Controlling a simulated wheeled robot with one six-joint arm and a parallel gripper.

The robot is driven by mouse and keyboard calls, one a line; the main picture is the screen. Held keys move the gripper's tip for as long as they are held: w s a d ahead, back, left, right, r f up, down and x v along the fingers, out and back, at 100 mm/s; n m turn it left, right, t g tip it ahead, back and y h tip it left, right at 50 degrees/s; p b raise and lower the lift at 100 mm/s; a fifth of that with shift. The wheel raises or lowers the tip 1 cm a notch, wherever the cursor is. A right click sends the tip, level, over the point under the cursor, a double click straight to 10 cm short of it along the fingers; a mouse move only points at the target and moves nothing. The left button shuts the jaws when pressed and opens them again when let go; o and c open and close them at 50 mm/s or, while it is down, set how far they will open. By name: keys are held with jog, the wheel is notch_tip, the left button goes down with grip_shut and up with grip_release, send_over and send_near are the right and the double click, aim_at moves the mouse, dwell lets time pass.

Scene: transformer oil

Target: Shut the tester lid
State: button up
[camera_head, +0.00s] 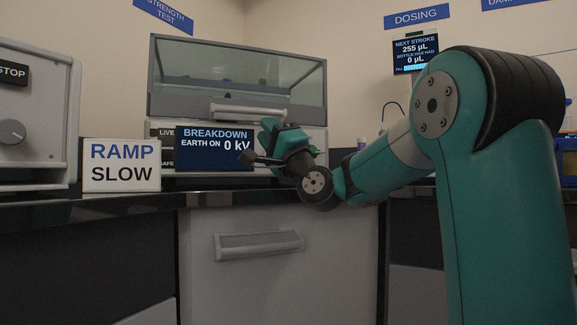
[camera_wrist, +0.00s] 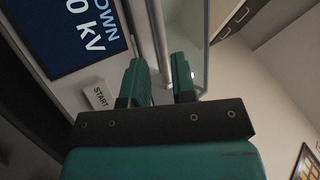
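The tester (camera_head: 320,138) stands on the counter at the back. Its see-through lid (camera_head: 190,75) sits over the top as a glass box and looks down on the housing; I cannot tell whether a small gap is left. A pale bar handle (camera_head: 247,112) runs along the lid's lower front edge. My gripper (camera_head: 268,127) is in front of the tester, just below the handle's right end. In the wrist view, my gripper's two teal fingers (camera_wrist: 157,78) are apart, with the handle bar (camera_wrist: 157,35) ahead of the space between them. Contact cannot be made out.
The tester's screen (camera_head: 215,147) reads 0 kV and earth on. A START button (camera_wrist: 99,97) lies close beside my fingers. A RAMP SLOW sign (camera_head: 121,165) stands left, near a grey unit with a knob (camera_head: 12,132). A drawer handle (camera_head: 258,245) is below the counter.

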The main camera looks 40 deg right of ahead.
jog(key=b+v, duration=0.3)
jog(key=v, duration=0.5)
jog(key=shift+s+f+b, duration=0.25)
jog(key=shift+s+b, duration=0.05)
jog(key=shift+b, duration=0.05)
